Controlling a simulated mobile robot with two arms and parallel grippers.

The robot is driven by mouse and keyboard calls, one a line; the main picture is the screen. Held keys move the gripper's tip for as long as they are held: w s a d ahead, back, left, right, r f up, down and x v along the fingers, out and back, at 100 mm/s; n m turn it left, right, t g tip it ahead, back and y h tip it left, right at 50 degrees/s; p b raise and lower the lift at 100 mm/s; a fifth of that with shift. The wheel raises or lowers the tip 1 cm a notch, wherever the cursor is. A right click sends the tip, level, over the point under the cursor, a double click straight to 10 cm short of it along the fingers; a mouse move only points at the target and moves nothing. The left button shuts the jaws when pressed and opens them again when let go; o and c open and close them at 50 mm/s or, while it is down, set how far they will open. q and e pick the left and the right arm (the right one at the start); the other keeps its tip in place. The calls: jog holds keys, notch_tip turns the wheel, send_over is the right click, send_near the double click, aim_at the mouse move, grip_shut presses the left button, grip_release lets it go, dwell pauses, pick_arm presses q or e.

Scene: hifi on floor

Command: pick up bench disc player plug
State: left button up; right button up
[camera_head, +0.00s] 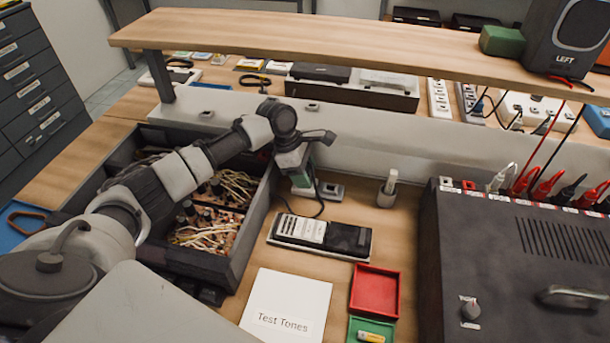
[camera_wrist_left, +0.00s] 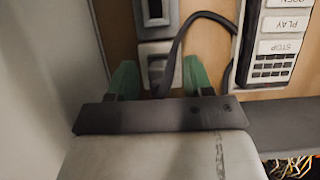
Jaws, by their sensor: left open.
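The bench disc player (camera_head: 322,236) is a flat dark unit with pale OPEN, PLAY and STOP keys, also at the right of the left wrist view (camera_wrist_left: 277,45). Its dark cable (camera_wrist_left: 185,38) runs to a grey block that looks like its plug (camera_wrist_left: 157,62). My left gripper (camera_head: 302,178) points down at the bench, and its green fingers (camera_wrist_left: 153,82) are open on either side of the block. I cannot tell whether they touch it. A grey socket-like box (camera_head: 331,191) lies just right of the gripper. In the head view the gripper hides the plug.
An open bin of wires (camera_head: 262,212) stands left, under my left arm. A dark amplifier-like box (camera_head: 520,270) stands right. A small grey holder (camera_head: 387,190), a Test Tones sheet (camera_head: 288,300) and a red tray (camera_head: 375,292) lie nearby. A wooden shelf (camera_head: 330,40) overhangs behind.

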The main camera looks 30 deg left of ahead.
pick_arm(q)
jog(key=shift+c, duration=0.3)
grip_shut()
